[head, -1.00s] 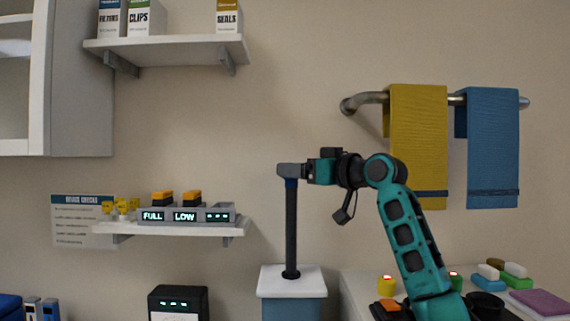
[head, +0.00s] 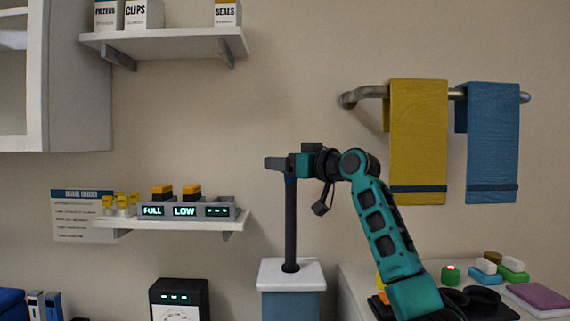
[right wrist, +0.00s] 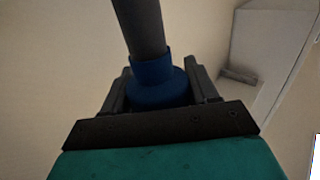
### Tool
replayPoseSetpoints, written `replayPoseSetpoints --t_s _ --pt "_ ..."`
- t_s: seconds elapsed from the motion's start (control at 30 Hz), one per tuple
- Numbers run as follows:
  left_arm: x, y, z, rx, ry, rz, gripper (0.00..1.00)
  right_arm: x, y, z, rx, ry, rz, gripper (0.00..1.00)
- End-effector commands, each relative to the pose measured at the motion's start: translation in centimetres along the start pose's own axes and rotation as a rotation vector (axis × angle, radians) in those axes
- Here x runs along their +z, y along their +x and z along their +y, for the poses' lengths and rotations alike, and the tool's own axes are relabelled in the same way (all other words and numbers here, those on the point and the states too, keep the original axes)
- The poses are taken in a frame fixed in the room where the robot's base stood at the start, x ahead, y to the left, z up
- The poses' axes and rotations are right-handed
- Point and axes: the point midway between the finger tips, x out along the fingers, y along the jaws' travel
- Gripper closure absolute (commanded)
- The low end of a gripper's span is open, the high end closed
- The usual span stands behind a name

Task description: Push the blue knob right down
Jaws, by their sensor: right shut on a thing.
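The rod stands on a blue-grey pedestal with a white top (head: 291,273). My right gripper (head: 278,163) is at the rod's upper end, its fingers pointing left. In the right wrist view the blue knob (right wrist: 157,80) sits between the two dark fingers of my right gripper (right wrist: 158,88), which is shut on it. The dark rod (right wrist: 140,25) runs away from the knob there. My left gripper is not in view.
A wall shelf (head: 170,222) with lit FULL and LOW boxes is left of the rod. A counter (head: 350,285) with blocks is at the lower right. Yellow (head: 417,140) and blue (head: 492,140) towels hang on a rail. The wall behind the rod is bare.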

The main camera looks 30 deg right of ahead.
Motion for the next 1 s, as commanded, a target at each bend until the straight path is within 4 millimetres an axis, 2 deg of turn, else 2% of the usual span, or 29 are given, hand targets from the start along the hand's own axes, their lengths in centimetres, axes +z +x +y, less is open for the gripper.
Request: replayPoseSetpoints --t_s 0.07,0.47,0.57,0.67,0.9,1.0 --pt "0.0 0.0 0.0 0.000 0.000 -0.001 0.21 0.0 0.0 0.0 0.000 0.000 0.000 0.57" --pt "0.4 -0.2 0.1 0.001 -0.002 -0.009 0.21 0.0 0.0 0.0 0.000 0.000 -0.001 0.96" --pt "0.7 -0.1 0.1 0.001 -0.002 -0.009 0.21 0.4 0.0 0.0 0.000 0.000 -0.002 0.96" --pt "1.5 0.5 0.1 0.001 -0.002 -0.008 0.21 2.2 0.0 0.0 -0.001 0.000 -0.004 0.96" --pt "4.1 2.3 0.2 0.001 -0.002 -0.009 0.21 8.3 0.0 0.0 0.000 -0.001 -0.004 0.96" --pt "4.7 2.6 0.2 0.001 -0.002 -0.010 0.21 9.7 0.0 0.0 0.000 0.000 -0.004 0.96"
